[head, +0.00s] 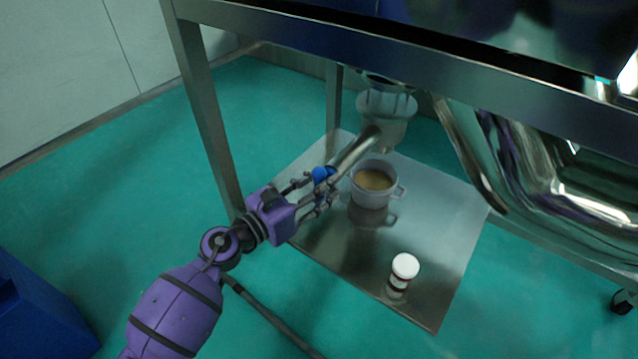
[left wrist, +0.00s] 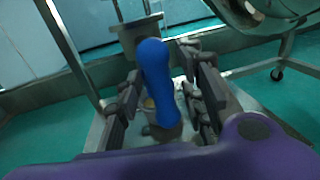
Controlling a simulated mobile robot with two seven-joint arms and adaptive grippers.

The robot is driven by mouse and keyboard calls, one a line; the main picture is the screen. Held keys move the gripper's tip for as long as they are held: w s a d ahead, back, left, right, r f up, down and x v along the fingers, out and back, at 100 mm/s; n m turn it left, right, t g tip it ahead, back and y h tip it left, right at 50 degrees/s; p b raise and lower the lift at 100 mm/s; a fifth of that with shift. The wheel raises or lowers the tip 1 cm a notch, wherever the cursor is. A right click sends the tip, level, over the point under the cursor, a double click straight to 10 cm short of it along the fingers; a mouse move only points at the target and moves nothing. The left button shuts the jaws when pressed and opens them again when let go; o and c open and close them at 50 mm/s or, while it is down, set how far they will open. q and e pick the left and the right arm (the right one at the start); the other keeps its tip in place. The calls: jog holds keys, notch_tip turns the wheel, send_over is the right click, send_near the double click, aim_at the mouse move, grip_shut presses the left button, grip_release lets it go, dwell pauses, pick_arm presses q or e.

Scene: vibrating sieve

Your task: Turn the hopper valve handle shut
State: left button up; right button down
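The hopper valve (head: 387,108) hangs under the steel frame. Its metal lever (head: 357,150) slants down to the left and ends in a blue grip (head: 323,174). My left gripper (head: 318,190) is at the blue grip, coming from the lower left. In the left wrist view the blue handle (left wrist: 158,85) stands between the fingers of my left gripper (left wrist: 165,95). The fingers are apart, with gaps visible on both sides of the handle, so it is open around it. My right gripper is not in view.
A pot (head: 371,190) with yellowish contents stands on the steel shelf (head: 440,215) below the valve. A white-lidded jar (head: 404,268) stands nearer the shelf's front. A frame leg (head: 207,120) rises left of my gripper. A large shiny steel vessel (head: 570,170) is at right.

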pick_arm(q)
grip_shut()
jog(key=shift+n, duration=0.3)
jog(key=n, duration=0.3)
jog(key=shift+a+f+n+t+h, duration=0.1)
jog(key=shift+n+t+h, duration=0.2)
jog(key=n+t, duration=0.1)
jog(key=n, duration=0.3)
jog(key=shift+w, duration=0.1)
jog(key=n+t, duration=0.1)
jog(key=n, duration=0.4)
jog(key=shift+a+p, duration=0.1)
jog(key=shift+p, duration=0.2)
jog(key=n+y+p, duration=0.1)
jog(key=n, duration=0.2)
jog(key=n+t+y, duration=0.1)
jog(key=n, duration=0.2)
jog(key=shift+w+f+n+t+p, duration=0.1)
jog(key=shift+f+n+t+p, duration=0.1)
jog(key=shift+n+t+p, duration=0.15)
jog(key=shift+n, duration=0.25)
